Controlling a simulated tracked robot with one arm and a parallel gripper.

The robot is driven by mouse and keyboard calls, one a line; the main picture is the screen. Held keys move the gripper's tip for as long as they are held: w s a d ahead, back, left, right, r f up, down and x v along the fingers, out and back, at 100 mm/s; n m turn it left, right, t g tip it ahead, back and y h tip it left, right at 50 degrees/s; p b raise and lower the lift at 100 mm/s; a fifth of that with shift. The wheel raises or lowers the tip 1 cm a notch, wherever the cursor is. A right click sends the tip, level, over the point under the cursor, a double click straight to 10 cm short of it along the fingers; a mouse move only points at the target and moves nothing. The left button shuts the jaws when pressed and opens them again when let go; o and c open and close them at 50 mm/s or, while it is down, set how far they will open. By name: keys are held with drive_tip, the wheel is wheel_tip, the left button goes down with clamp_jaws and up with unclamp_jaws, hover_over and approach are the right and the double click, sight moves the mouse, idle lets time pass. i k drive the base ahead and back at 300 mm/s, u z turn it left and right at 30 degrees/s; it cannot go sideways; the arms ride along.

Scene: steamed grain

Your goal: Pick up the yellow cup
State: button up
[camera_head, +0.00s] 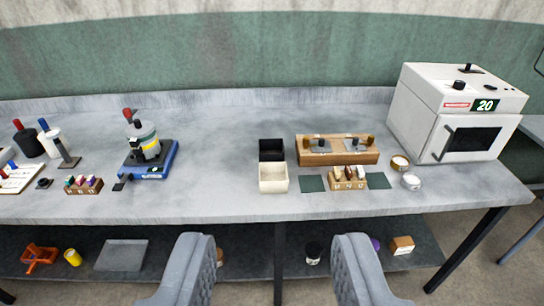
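The yellow cup (72,257) is on the dark lower shelf at the far left, between an orange object and a grey flat tray. It is small in view and seems slightly tilted; I cannot tell for certain. My gripper (272,240) shows at the bottom centre with its two grey ridged fingers spread wide apart. It is open, with nothing held between the fingers. The cup is well to the left of the gripper and not touching it.
The orange object (39,258) and grey tray (121,255) flank the cup. The grey tabletop (220,190) overhangs the shelf. Table legs stand at the centre and right. On top are a blue-based device (150,160), small boxes and a white oven (455,115).

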sight(70, 254)
drive_tip(key=u, duration=2.15)
drive_tip(key=k, duration=0.7)
drive_tip(key=u, duration=0.75)
drive_tip(key=k, duration=0.65)
drive_tip(key=u, duration=0.45)
drive_tip(key=i, duration=0.9)
drive_tip(key=z, duration=0.55)
drive_tip(key=i, duration=1.2)
drive_tip(key=z, duration=0.8)
